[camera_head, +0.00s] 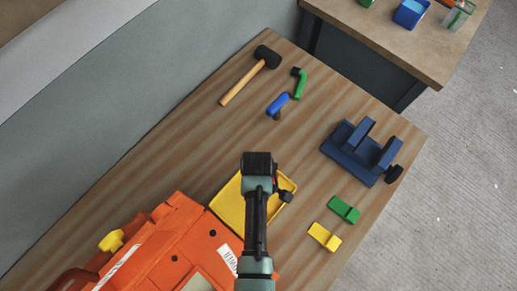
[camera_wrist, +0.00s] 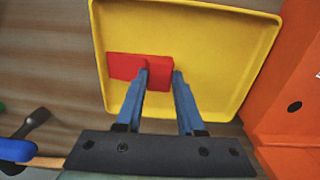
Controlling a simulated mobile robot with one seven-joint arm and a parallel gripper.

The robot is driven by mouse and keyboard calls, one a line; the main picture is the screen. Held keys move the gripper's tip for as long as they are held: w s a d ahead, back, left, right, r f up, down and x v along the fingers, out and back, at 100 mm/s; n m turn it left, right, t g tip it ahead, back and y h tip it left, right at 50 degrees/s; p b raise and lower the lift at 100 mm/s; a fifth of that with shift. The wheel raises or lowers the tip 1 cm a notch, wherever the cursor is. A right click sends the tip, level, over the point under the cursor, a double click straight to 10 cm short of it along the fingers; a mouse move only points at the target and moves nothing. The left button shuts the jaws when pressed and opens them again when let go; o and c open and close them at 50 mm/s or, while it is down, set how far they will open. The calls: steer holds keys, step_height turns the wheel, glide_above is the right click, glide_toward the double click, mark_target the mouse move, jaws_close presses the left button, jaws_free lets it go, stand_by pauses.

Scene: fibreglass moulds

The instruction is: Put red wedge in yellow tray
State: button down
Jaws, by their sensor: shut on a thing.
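The yellow tray (camera_head: 229,205) lies on the wooden bench beside an orange machine, partly hidden by my arm in the head view. It fills much of the wrist view (camera_wrist: 225,50), with its raised rim showing. The red wedge (camera_wrist: 124,66) is in front of the tray's floor in the wrist view, near its left side. My gripper (camera_wrist: 160,76) is shut on the red wedge, with blue fingers on either side of its right part. I cannot tell whether the wedge touches the tray floor. In the head view my arm mostly hides the wedge.
The orange machine (camera_head: 165,245) stands close by the tray. A blue vise (camera_head: 350,153), green block (camera_head: 344,208) and yellow block (camera_head: 324,236) lie to the right. A mallet (camera_head: 240,87), green tool (camera_head: 300,84) and blue-handled tool (camera_head: 278,104) lie farther back.

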steer(key=c, duration=0.5)
jaws_free()
steer(key=shift+f, duration=0.1)
